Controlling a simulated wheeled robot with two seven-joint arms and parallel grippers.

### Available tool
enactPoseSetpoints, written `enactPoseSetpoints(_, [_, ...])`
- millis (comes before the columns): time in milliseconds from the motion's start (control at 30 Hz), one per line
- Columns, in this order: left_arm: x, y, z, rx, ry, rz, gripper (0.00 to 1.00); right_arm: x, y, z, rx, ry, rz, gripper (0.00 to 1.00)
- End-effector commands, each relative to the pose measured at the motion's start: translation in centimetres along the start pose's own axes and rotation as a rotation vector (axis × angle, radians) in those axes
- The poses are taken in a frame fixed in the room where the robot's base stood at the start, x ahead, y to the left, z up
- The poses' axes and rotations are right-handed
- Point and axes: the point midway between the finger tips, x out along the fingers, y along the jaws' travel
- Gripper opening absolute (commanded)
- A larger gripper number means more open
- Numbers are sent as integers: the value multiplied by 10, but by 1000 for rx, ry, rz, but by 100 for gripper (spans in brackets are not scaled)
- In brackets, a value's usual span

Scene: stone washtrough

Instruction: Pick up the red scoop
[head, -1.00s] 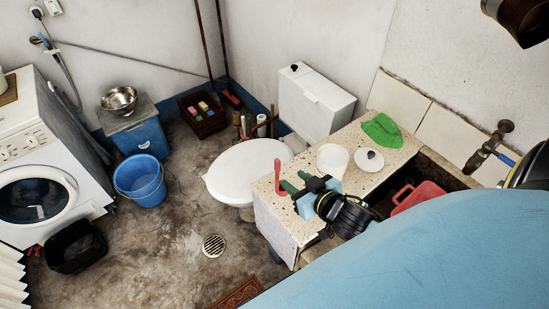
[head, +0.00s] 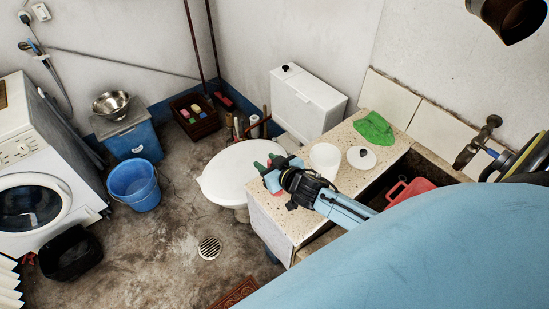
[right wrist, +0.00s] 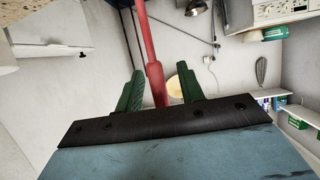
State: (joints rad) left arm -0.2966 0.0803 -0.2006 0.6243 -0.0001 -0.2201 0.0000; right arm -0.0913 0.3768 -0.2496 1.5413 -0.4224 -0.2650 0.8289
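The red scoop lies at the left end of the speckled stone counter (head: 290,222); in the head view only a little red shows beneath my right gripper (head: 268,170), which hides most of it. In the right wrist view the scoop's long red handle (right wrist: 151,60) runs down between the green fingertips of my right gripper (right wrist: 159,85). The fingers are apart, with gaps seen on both sides of the handle. I cannot tell how deep the handle sits between them. My left gripper is in neither view.
A white tub (head: 325,160), a round white lid (head: 361,157) and a green cloth (head: 374,128) are on the counter, right of my gripper. The white toilet (head: 225,178) stands just left of the counter.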

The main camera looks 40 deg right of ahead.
Motion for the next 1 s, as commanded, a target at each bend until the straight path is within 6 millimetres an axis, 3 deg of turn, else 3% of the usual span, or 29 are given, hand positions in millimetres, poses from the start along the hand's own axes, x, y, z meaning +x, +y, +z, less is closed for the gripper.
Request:
enactPoseSetpoints(300, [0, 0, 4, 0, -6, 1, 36, 5, 0, 0, -1, 0, 0, 38])
enactPoseSetpoints(600, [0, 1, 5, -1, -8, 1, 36, 5, 0, 0, 0, 0, 0, 0])
enactPoseSetpoints(1000, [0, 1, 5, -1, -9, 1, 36, 5, 0, -1, -1, 1, 0, 0])
